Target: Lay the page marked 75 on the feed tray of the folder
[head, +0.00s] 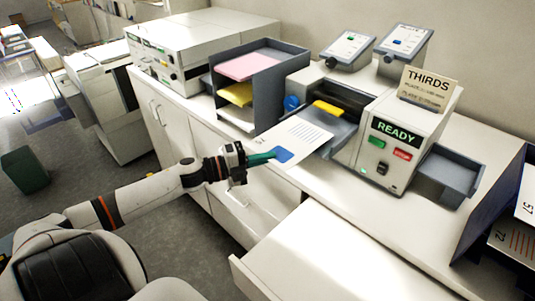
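The folder (405,125) stands on the counter with a lit READY panel and a THIRDS card on top. Its grey feed tray (343,137) is on its left side, with a yellow part above it. A white page (303,135) with a blue block and printed lines reaches over the tray's left part; its number is too small to read. My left gripper (263,158) has its teal fingertips at the page's near left edge, beside the blue block, and appears shut on it. Whether the page touches the tray is unclear. My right gripper is out of view.
A dark sorter (275,85) with pink and yellow sheets stands just left of the page. A grey output tray (450,173) is on the folder's right. An open white drawer (320,255) juts out in front. A dark rack (490,215) holds numbered pages at far right.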

